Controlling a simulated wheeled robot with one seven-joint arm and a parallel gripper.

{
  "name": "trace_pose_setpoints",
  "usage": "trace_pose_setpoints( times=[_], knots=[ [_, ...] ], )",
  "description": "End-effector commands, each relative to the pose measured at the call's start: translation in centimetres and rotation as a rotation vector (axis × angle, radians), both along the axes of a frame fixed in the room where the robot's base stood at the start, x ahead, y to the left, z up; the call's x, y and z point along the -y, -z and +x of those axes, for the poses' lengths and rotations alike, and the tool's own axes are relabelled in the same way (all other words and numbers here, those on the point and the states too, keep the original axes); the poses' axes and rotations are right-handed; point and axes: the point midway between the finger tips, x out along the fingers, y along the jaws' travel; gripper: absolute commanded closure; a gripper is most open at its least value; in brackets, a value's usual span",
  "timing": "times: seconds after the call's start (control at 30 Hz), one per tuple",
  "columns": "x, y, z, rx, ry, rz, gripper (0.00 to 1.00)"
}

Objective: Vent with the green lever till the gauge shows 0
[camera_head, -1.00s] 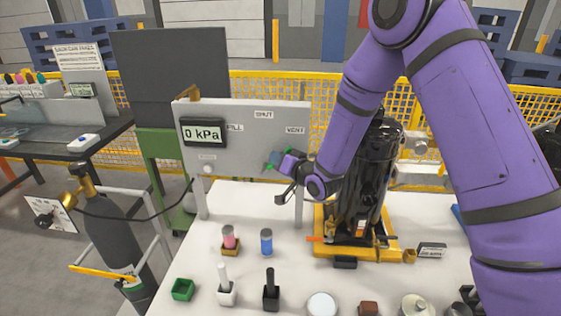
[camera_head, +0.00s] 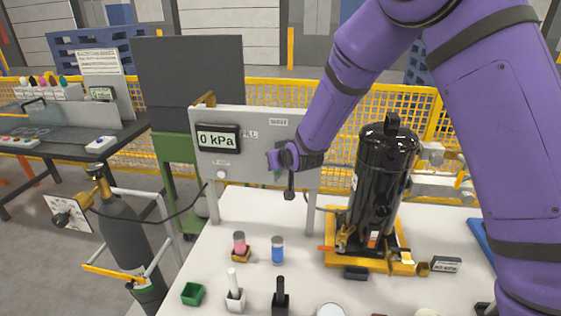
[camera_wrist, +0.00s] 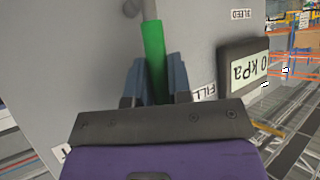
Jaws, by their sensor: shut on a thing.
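The green lever (camera_wrist: 154,58) is on the grey valve panel (camera_head: 235,165). In the wrist view my gripper (camera_wrist: 158,82) is shut on it, one blue-grey finger on each side. In the head view my gripper (camera_head: 274,158) is at the panel's lower middle, below the SHUT label (camera_head: 279,122), and the lever is mostly hidden by it. The VENT label is hidden behind my arm, so the lever's exact setting cannot be told. The gauge (camera_head: 217,138) reads 0 kPa; it also shows upside down in the wrist view (camera_wrist: 247,66).
Small pots and bottles stand on the white table (camera_head: 225,262) in front. A grey gas cylinder (camera_head: 122,235) with a hose is at the left.

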Motion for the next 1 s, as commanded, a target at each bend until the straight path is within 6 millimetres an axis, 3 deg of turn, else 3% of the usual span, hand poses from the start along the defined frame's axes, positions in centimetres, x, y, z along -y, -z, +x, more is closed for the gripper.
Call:
trace_pose_setpoints(
  times=[0.63,0.67,0.73,1.0],
  knots=[
    [-0.27,0.03,0.05,-0.008,-0.001,-0.041,1.00],
    [-0.27,0.03,0.05,-0.008,-0.001,-0.041,0.74],
    [-0.27,0.02,0.06,-0.007,-0.001,-0.040,0.58],
    [-0.27,-0.01,0.04,-0.007,0.000,-0.040,0.56]
  ],
)
